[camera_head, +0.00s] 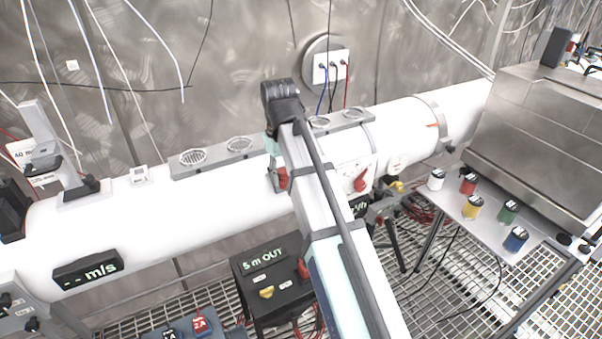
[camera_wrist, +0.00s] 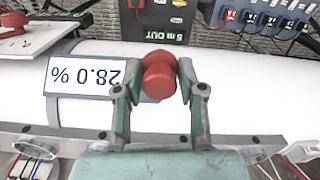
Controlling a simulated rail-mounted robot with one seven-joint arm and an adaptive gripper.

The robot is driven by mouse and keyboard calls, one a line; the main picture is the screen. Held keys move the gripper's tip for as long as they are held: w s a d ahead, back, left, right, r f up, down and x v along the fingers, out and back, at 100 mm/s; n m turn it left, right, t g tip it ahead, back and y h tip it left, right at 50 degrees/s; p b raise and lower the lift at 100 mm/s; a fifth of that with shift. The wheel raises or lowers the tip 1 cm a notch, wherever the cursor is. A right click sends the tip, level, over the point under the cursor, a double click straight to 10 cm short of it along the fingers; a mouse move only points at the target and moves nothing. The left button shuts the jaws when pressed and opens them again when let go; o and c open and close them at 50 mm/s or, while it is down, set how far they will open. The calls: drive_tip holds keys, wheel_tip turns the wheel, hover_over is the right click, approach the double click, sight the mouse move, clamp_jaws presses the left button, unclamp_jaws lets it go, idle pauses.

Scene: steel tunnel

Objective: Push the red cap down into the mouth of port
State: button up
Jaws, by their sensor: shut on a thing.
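My gripper (camera_wrist: 158,88) is shut on a red cap (camera_wrist: 158,78), which sits between the two green-grey fingers above the white pipe (camera_wrist: 225,85). The cap shows as two rounded red parts, one overlapping the other. In the head view, the red cap (camera_head: 282,179) shows just left of my arm, low at the gripper, over the front of the white pipe (camera_head: 160,215). My arm hides most of the gripper there. I cannot make out the port's mouth in either view, nor tell whether the cap touches it.
A red handle (camera_head: 360,181) on a white plate is right of my arm. Round grilles (camera_head: 193,157) line the pipe's top. A "5 m OUT" box (camera_head: 268,270) stands below. Several coloured cans (camera_head: 473,207) stand on a right-hand table. A "28.0 %" display (camera_wrist: 86,77) is beside the gripper.

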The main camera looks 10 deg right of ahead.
drive_tip(key=w+a+r+p, duration=0.1)
drive_tip(key=w+a+r, duration=0.1)
drive_tip(key=a, duration=0.4)
drive_tip(key=w+a+r+p, duration=0.1)
drive_tip(key=a+r, duration=0.1)
drive_tip(key=a, duration=0.4)
drive_tip(key=m+p, duration=0.3)
drive_tip(key=m, duration=0.9)
approach(141, 177)
drive_tip(key=w+r, duration=0.1)
drive_tip(key=w, duration=0.1)
drive_tip(key=shift+a+m, duration=0.45)
drive_tip(key=shift+m, duration=0.25)
drive_tip(key=shift+f, duration=0.15)
drive_tip(key=shift+f+b, duration=1.75)
drive_tip(key=shift+f, duration=1.6)
drive_tip(key=shift+f, duration=0.2)
